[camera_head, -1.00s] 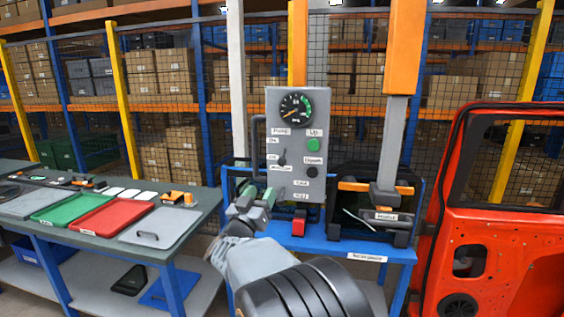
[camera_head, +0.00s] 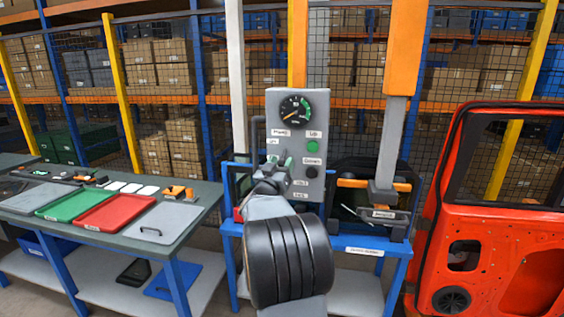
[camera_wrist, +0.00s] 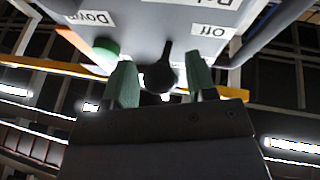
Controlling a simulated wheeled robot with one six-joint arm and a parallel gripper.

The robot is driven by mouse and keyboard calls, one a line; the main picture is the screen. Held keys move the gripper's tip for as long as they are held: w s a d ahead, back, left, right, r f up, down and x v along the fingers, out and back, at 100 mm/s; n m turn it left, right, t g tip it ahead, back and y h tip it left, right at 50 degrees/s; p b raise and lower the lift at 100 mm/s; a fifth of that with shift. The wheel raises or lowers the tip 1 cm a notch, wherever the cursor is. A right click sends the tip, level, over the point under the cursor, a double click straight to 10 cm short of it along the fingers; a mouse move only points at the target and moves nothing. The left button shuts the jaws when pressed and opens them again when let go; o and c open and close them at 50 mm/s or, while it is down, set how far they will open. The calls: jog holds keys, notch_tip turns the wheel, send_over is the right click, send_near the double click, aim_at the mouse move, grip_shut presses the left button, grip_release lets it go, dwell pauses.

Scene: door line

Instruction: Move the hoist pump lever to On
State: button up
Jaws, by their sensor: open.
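The grey hoist control panel (camera_head: 275,103) stands upright ahead. The black pump lever (camera_wrist: 162,73) shows in the wrist view, sticking out from the panel beside the "Off" label (camera_wrist: 209,30). My gripper (camera_head: 277,160) is at the panel's lower left, with its two green fingers (camera_wrist: 160,84) apart, one on each side of the lever's knob. Small gaps show between knob and fingers. In the head view my gripper hides the lever. The "On" label (camera_head: 272,141) is above my gripper, under the "Pump" label (camera_head: 283,132).
The green Up button (camera_head: 312,146) and black Down button (camera_head: 311,172) are close right of my gripper. A gauge (camera_head: 295,110) sits above. A blue stand (camera_head: 365,247) is below, a table with trays (camera_head: 165,223) left, a red door (camera_head: 470,235) right.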

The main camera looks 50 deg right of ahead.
jog(key=shift+d, duration=0.1)
grip_shut()
dwell(0.5)
